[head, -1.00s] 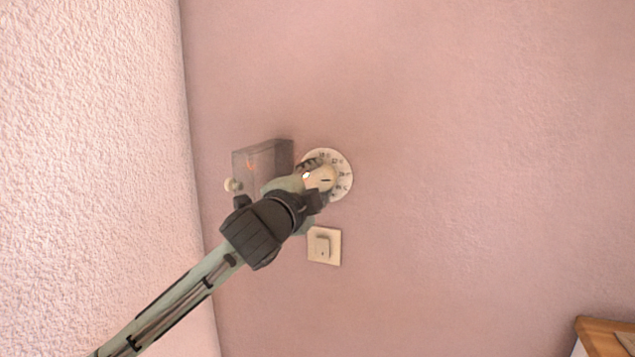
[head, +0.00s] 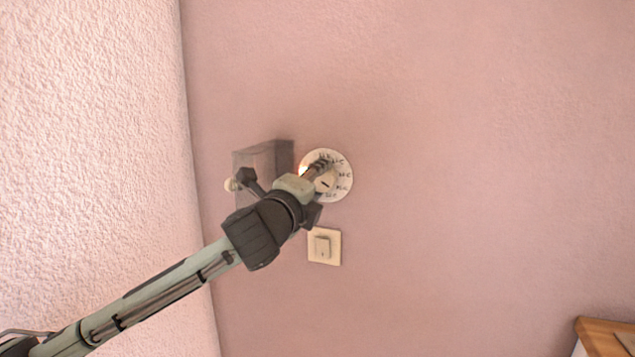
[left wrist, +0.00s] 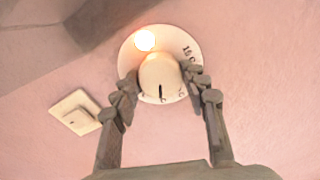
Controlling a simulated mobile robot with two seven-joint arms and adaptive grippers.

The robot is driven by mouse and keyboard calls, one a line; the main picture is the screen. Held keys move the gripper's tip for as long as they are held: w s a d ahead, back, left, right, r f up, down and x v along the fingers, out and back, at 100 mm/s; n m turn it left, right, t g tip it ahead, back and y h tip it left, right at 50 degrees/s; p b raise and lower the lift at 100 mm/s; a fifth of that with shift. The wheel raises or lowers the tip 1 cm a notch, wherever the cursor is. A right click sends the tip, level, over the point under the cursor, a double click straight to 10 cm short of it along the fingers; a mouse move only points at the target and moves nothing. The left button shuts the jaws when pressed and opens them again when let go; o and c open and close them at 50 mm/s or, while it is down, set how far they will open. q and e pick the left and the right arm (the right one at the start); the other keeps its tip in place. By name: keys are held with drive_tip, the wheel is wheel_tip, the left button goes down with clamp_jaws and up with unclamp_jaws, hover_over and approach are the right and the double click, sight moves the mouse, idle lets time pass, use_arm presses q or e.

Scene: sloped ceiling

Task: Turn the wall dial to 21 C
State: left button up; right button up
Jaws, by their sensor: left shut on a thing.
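The wall dial is a round white disc (head: 342,185) with dark temperature markings and a raised cream knob (head: 325,183) at its centre. A dark pointer line shows on the knob. In the left wrist view the knob (left wrist: 161,76) sits between the fingers, and a bright round lamp glows on the disc (left wrist: 185,45) above it. My left gripper (head: 320,178) reaches the dial from the lower left and is shut on the knob; its fingers (left wrist: 160,90) are on both sides. Part of the disc is hidden by the gripper, and the markings are too small to read surely. My right gripper is out of view.
A translucent box (head: 262,160) sticks out from the pink wall just left of the dial. A cream light switch (head: 323,246) is below the dial. A textured pale slope (head: 95,130) borders the left.

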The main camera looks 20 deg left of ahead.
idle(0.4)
use_arm(q)
drive_tip(key=o, duration=1.2)
drive_tip(key=shift+c, duration=0.2)
drive_tip(key=s, duration=0.7)
drive_tip(key=shift+s, duration=0.25)
drive_tip(key=shift+a, duration=0.1)
drive_tip(key=w, duration=0.7)
drive_tip(key=shift+w, duration=0.25)
drive_tip(key=shift+n, duration=0.7)
